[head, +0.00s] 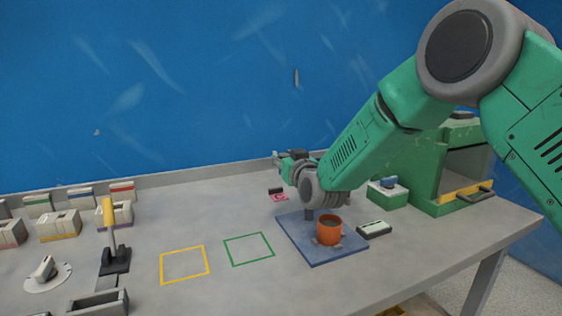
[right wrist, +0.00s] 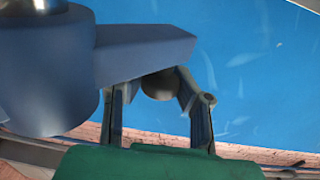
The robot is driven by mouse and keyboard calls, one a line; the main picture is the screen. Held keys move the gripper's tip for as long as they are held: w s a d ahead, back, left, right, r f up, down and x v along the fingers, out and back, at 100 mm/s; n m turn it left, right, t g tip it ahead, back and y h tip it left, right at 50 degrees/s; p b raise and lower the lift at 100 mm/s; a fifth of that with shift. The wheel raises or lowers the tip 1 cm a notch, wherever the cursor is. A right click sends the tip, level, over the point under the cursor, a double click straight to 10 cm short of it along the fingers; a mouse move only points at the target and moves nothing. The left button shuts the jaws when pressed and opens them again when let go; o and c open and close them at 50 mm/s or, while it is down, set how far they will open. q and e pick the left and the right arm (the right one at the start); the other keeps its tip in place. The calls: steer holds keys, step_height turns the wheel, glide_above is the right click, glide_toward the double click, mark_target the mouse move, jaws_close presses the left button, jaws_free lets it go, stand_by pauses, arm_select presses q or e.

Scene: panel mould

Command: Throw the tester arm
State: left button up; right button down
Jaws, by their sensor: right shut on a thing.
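The tester arm (right wrist: 145,55) shows large in the right wrist view as a blue-grey bar running out from a thick round hub. A dark round knob (right wrist: 158,86) sits by the bar's free end. My right gripper (head: 279,158) is shut on the tester arm; in the right wrist view its two fingers (right wrist: 158,100) stand either side of the knob. In the head view my forearm hides most of the tester. A blue base plate (head: 298,243) and a short dark post show below my wrist, with an orange cup (head: 328,232) on the plate. My left gripper is out of view.
A small dark-and-white block (head: 374,229) lies right of the plate. A green box (head: 388,194) and green cabinet (head: 445,160) stand behind. Yellow (head: 162,270) and green (head: 229,252) outlines mark clear table. A yellow-handled lever (head: 109,212) and several bins stand left.

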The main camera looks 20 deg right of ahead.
steer(key=m+h, duration=0.1)
steer(key=w+d+h+p, duration=0.1)
steer(key=shift+r+m+h, duration=0.1)
steer(key=shift+m+h, duration=0.3)
steer(key=shift+w+d+m+g+h+p, duration=0.25)
steer(key=shift+d+m+g+h+p, duration=0.4)
steer(key=shift+m+h, duration=0.75)
steer(key=shift+w+d+m+g+h+p, duration=0.3)
steer(key=shift+d+m+g+h+p, duration=0.4)
steer(key=shift+h, duration=1.15)
steer(key=shift+w+d+m+g+h+p, duration=0.25)
steer(key=shift+d+m+g+h+p, duration=0.35)
steer(key=shift+m+h, duration=0.9)
steer(key=c, duration=1.2)
jaws_free()
